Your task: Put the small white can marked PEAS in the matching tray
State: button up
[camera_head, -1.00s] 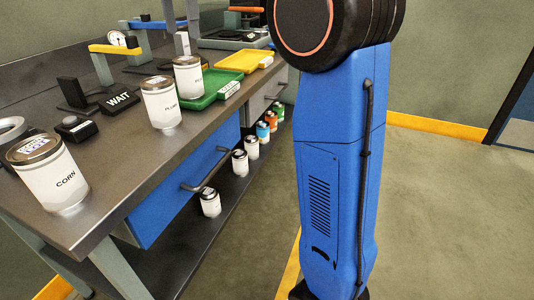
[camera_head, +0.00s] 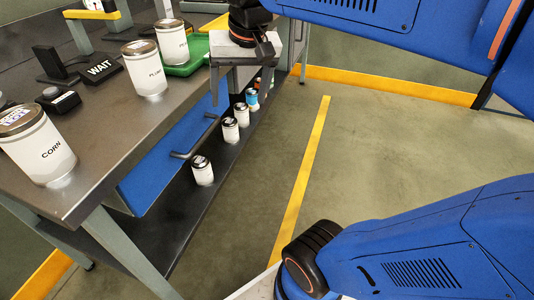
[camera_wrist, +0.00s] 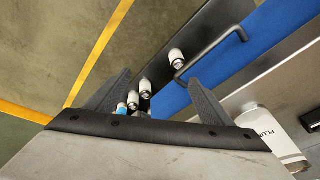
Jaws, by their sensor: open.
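No can with a readable PEAS label shows. Several small white cans with dark lids stand on the lower shelf, including a front one (camera_head: 202,171), a middle one (camera_head: 230,130) and one behind it (camera_head: 242,114); their labels are too small to read. My gripper (camera_head: 240,88) is open and empty, pointing down beside the bench edge above the back shelf cans. In the wrist view its fingers (camera_wrist: 158,88) frame some of these cans, lower down and apart from the fingers. A green tray (camera_head: 188,68) lies on the bench, its label hidden or unreadable.
Larger white cans marked CORN (camera_head: 42,148) and PLUM (camera_head: 146,72), plus another similar can (camera_head: 172,42), stand on the bench (camera_head: 95,130). A WAIT sign (camera_head: 101,69) is behind them.

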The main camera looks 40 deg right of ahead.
jog(key=s+f+n, duration=0.2)
jog(key=s+f, duration=0.2)
jog(key=f, duration=0.3)
jog(key=s+d+f+n+t, duration=0.1)
jog(key=s+f+n, duration=0.1)
jog(key=s+f, duration=0.3)
jog(key=shift+s+f, duration=0.2)
jog(key=shift+f, duration=0.7)
dwell(0.9)
